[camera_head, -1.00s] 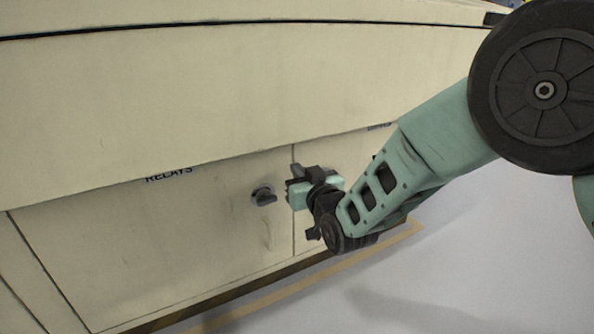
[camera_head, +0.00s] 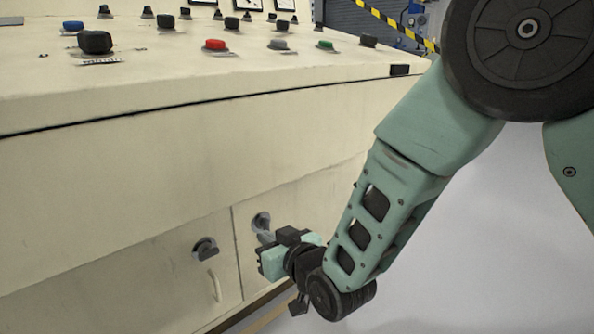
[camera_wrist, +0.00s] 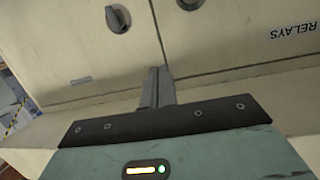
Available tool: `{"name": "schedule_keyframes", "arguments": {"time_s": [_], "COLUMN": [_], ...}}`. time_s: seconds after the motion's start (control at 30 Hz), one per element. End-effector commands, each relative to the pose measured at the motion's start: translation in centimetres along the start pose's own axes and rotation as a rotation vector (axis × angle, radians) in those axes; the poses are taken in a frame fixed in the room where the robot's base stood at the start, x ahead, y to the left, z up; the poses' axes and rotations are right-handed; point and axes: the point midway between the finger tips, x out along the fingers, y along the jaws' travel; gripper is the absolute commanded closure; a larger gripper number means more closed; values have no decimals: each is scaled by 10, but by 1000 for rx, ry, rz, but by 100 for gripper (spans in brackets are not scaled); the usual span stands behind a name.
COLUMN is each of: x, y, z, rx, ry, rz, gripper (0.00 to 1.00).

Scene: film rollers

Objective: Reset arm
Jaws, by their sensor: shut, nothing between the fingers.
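My gripper (camera_head: 265,238) is in front of the cream cabinet (camera_head: 120,190), near its lower doors, in the head view. In the wrist view, my gripper's two dark fingers (camera_wrist: 158,86) are together with nothing between them. Two door knobs show in the head view: one (camera_head: 205,248) left of my gripper and one (camera_head: 261,223) just behind its fingers. The wrist view shows two knobs as well, one at the upper left (camera_wrist: 117,19) and one at the top edge (camera_wrist: 190,3). Whether the fingers touch the cabinet is unclear.
The console top (camera_head: 150,60) carries several knobs and buttons, including a red button (camera_head: 215,45) and a green one (camera_head: 325,45). A RELAYS label (camera_wrist: 294,30) shows upside down in the wrist view. Open grey floor (camera_head: 500,230) lies to the right.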

Motion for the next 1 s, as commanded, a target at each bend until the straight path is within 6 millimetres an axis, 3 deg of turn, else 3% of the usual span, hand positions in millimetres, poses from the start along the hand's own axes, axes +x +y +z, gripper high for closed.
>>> {"name": "schedule_keyframes", "arguments": {"time_s": [0.03,0.2,0.27,0.5,0.8,0.87,1.0], "x": [-15,-77,-104,-230,-361,-385,-388], "y": [3,2,2,0,4,5,2], "z": [-20,-33,-36,-42,-46,-48,-82], "rx": [16,52,57,48,22,17,18], "ry": [-70,-370,-476,-881,-1244,-1308,-1301], "rz": [2,-13,-18,-23,19,32,25], "gripper": [100,100,100,100,100,100,100]}}
